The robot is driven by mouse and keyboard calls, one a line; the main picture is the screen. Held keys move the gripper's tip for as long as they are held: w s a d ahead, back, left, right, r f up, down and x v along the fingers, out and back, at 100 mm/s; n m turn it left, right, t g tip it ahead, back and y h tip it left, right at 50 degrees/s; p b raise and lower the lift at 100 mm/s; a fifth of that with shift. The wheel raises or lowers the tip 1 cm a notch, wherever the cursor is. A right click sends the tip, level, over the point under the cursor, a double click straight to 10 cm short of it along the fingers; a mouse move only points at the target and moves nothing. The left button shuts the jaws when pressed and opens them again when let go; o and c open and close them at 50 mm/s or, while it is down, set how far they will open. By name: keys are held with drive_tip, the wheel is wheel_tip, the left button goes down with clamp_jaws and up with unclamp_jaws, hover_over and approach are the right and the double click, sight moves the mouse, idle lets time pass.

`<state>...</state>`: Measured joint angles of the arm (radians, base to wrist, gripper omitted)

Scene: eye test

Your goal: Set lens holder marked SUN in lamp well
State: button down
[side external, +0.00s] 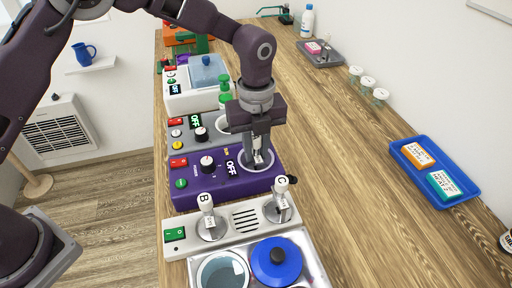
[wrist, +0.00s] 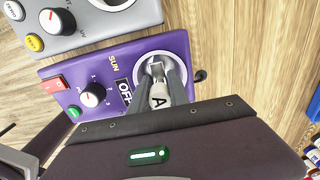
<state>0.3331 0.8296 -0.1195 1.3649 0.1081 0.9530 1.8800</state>
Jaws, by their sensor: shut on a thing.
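My gripper (side external: 258,163) is shut on a white lens holder, whose handle shows the letter A in the wrist view (wrist: 160,99). Its lower end is at the pale round well (wrist: 141,68) of the purple lamp box (side external: 205,190); I cannot tell whether it is seated. My fingers hide part of it. A yellow SUN label (wrist: 114,63) is on the purple box beside the well. No SUN mark is readable on the held holder. Holders B (side external: 206,203) and C (side external: 281,185) stand on round metal discs; their small tags are unreadable.
The purple box's display (wrist: 125,90) reads OFF. A grey box marked UV (wrist: 75,20) stands behind it. A blue tray (side external: 462,192) lies right; the wood between is clear.

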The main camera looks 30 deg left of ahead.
drive_tip(key=shift+f, duration=0.3)
drive_tip(key=c, duration=0.9)
unclamp_jaws()
drive_tip(key=shift+c, duration=0.2)
drive_tip(key=shift+r, duration=3.05)
drive_tip(key=shift+a+r, duration=0.1)
drive_tip(key=shift+r, duration=0.05)
drive_tip(key=s+a+r+n+t, duration=0.3)
drive_tip(key=s+a+r+n, duration=0.75)
drive_tip(key=r, duration=0.35)
drive_tip(key=s+a+f+n+t, duration=0.1)
drive_tip(key=s+a+n, duration=0.6)
drive_tip(key=s+n, duration=0.9)
drive_tip(key=shift+s+a+t, duration=0.2)
drive_tip(key=shift+s+t, duration=0.3)
drive_tip(key=shift+t, duration=0.3)
